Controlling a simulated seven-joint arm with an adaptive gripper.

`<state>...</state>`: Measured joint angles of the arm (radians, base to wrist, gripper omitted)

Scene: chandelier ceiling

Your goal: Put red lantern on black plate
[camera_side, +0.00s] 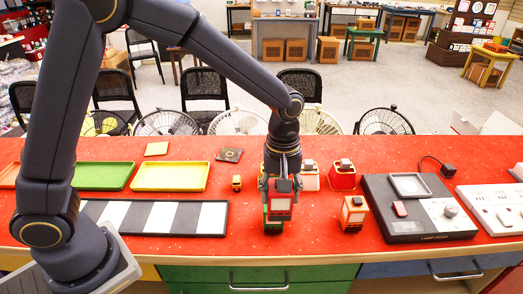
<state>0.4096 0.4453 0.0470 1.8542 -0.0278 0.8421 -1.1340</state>
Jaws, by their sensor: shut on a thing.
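My gripper (281,185) points down over the middle of the red table and is shut on a small red lantern (280,204) with a pale front panel and dark top. A green-and-red block-like lantern (273,224) shows just below and in front of it; I cannot tell whether the two touch. Another red lantern (342,179) with a whitish upper part stands right of my gripper. A small dark square plate (229,155) lies flat behind and left of my gripper, with a small mark on it.
An orange lantern (353,213) and a white-and-red one (310,180) stand to the right. A black device (405,226) lies beyond them. Left are a yellow tray (170,188), a green tray (103,187), a striped board (157,231) and a tiny orange toy (237,183).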

